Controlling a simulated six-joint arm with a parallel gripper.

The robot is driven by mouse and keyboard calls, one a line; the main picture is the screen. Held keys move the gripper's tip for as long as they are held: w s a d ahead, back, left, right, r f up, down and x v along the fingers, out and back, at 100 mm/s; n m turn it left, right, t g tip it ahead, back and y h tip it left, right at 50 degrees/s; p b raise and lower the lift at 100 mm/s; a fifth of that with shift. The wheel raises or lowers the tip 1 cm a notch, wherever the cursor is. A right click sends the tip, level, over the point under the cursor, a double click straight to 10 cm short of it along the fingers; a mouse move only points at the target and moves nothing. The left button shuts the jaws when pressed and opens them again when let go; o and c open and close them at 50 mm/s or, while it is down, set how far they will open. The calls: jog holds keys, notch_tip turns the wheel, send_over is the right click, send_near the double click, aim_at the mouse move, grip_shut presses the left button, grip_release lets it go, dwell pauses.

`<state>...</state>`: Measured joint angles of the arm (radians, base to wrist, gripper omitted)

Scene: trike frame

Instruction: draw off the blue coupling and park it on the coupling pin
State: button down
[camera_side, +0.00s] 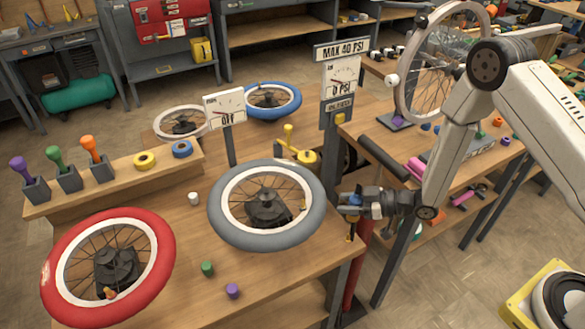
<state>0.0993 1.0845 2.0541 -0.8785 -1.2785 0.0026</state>
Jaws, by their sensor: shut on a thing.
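My gripper (348,206) is at the right edge of the front wooden bench, just right of the grey-tyred wheel. Its jaws are shut on a small blue piece, which I take to be the blue coupling (354,199). The jaws cover most of it, and I cannot tell whether it is still seated on something. A red upright cylinder (356,272) stands below the gripper. I cannot pick out the coupling pin with certainty.
The grey-tyred wheel (222,222) lies close to my gripper, and a red-tyred wheel (152,285) lies at front left. A gauge sign (341,75) stands behind the gripper. A yellow fitting (304,157) sits beyond the grey wheel. Green (207,268) and purple (232,291) caps lie in front.

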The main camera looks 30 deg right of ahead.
jog(key=shift+f, duration=0.1)
jog(key=shift+f, duration=2.75)
jog(key=shift+f, duration=1.75)
dwell(0.4)
jog(key=shift+c, duration=0.7)
grip_release()
jog(key=v, duration=0.7)
jog(key=shift+s+d, duration=0.25)
jog(key=shift+s, duration=0.05)
